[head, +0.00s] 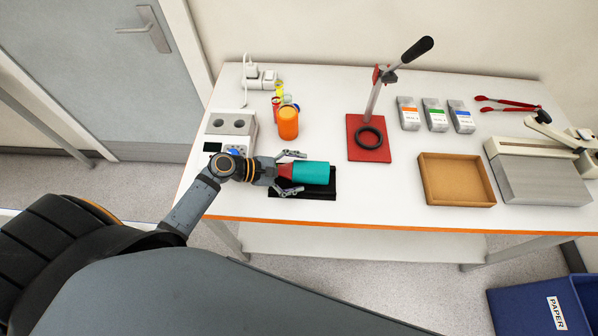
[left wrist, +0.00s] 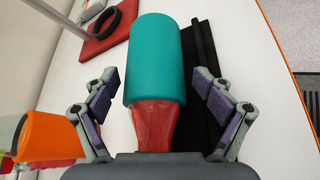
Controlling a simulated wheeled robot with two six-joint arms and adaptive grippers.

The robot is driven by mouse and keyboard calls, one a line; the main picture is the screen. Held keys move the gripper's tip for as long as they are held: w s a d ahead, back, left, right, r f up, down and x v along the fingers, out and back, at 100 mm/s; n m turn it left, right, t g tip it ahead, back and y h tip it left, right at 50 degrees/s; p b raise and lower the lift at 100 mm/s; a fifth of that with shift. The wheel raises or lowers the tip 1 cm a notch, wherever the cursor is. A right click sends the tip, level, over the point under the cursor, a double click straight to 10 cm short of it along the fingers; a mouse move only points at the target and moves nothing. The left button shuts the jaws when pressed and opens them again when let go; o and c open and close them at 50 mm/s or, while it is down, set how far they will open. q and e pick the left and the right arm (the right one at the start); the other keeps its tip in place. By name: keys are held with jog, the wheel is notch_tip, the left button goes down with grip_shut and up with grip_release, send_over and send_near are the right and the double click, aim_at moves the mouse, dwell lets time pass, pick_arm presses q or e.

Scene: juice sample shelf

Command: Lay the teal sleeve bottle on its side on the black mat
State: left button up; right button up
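The teal sleeve bottle (head: 311,173) lies on its side on the black mat (head: 325,195), its red neck pointing left toward my left gripper. In the left wrist view the teal sleeve (left wrist: 156,60) and the red neck (left wrist: 154,115) lie lengthwise, with the black mat (left wrist: 199,60) showing along the right side. My left gripper (head: 292,172) is open around the bottle, one finger on each side. Gaps show between both fingers and the bottle in the left wrist view. The mat's part under the bottle is hidden. My right gripper is not in view.
A red press stand (head: 369,153) is behind right. A brown tray (head: 456,196) lies farther right. The white table (head: 370,197) is clear between mat and tray.

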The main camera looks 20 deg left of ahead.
aim_at(292, 175)
pick_arm(q)
jog(key=shift+s+a, duration=0.15)
jog(key=shift+s, duration=0.05)
jog(key=v, duration=0.6)
jog(key=shift+f, duration=0.1)
jog(key=shift+s+a+r, duration=0.3)
jog(key=shift+a+r, duration=0.1)
jog(key=shift+a, duration=0.05)
